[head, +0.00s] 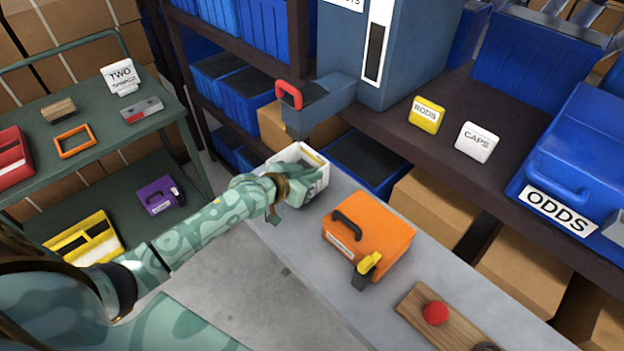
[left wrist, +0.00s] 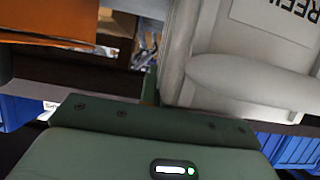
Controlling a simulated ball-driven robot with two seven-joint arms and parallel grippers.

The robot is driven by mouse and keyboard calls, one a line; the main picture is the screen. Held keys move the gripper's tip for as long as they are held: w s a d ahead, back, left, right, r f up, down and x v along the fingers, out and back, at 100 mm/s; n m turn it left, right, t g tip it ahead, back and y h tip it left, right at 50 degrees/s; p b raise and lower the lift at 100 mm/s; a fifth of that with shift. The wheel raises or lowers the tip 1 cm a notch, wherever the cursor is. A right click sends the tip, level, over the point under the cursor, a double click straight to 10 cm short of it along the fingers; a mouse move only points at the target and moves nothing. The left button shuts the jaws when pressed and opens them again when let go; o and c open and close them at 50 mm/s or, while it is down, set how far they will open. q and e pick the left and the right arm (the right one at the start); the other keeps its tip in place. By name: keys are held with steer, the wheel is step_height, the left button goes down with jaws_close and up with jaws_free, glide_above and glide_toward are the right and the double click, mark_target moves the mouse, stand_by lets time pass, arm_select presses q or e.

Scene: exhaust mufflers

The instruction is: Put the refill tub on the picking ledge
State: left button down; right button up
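The white refill tub (head: 323,170) is at the far left end of a long grey ledge (head: 455,285), which looks like the picking ledge. Its top is open and something yellow shows inside. In the left wrist view the tub (left wrist: 225,60) fills the upper right, with part of a printed label and a rounded white handle. My left gripper (head: 296,188) is at the tub's near side, covering part of it. Its fingertips are hidden, so its grip does not show. I cannot tell whether the tub rests on the ledge. My right gripper is not in view.
An orange case (head: 375,232) with a black handle stands on the ledge, right of the tub. A board with a red knob (head: 435,313) lies nearer. A grey-blue block with a red handle (head: 289,95) juts out above the tub. A green cart (head: 95,105) stands left.

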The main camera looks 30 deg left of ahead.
arm_select(q)
steer(key=shift+f, duration=0.5)
steer(key=shift+w+r, duration=0.1)
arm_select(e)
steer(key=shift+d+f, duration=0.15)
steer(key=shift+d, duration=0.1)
arm_select(q)
steer(key=c, duration=1.6)
jaws_free()
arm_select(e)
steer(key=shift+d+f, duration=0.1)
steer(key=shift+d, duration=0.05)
